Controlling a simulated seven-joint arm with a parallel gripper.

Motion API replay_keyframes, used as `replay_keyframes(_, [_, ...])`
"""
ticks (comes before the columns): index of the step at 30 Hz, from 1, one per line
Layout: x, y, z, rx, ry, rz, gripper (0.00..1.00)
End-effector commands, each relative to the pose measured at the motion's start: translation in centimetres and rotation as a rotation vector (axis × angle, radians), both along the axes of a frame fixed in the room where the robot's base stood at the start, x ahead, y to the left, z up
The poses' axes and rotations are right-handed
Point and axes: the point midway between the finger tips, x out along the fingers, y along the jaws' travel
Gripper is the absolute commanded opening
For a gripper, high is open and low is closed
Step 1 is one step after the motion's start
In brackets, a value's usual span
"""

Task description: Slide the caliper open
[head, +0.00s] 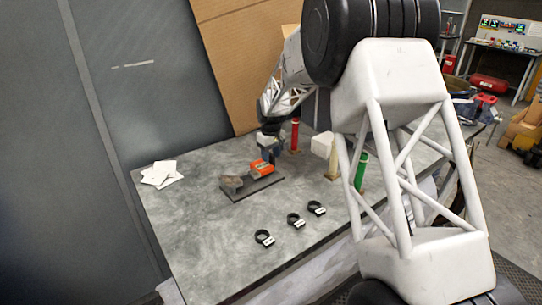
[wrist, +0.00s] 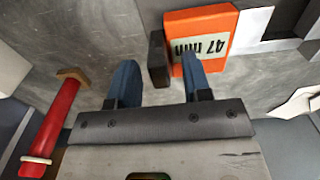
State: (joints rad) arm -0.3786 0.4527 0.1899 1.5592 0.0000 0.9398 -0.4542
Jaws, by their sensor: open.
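The caliper lies on a dark board (head: 265,185) on the grey table. Its orange slider (head: 261,168) also shows in the wrist view (wrist: 215,25), with a "47 mm" label. Grey jaws (head: 231,182) are at the board's left end. A dark upright tab (wrist: 157,58) stands beside the slider. My gripper (head: 268,154) is at the slider's far end. In the wrist view my gripper's blue fingers (wrist: 158,72) are apart, with the tab between them, nearer the right finger. The right finger overlaps the slider in view. I cannot tell whether either finger touches the tab.
A red cylinder (head: 295,134) stands close behind my gripper, with a tan post (head: 333,162) and a green cylinder (head: 361,170) to the right. Three black rings with white tags (head: 296,220) lie in front. White papers (head: 162,174) lie at left. The table's front left is clear.

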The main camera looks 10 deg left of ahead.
Motion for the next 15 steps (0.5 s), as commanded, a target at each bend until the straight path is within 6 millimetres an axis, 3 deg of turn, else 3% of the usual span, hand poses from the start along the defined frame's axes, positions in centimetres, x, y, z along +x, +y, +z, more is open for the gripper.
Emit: replay_keyframes(15, [0.0,0.0,5.8,0.000,0.000,0.000,0.45])
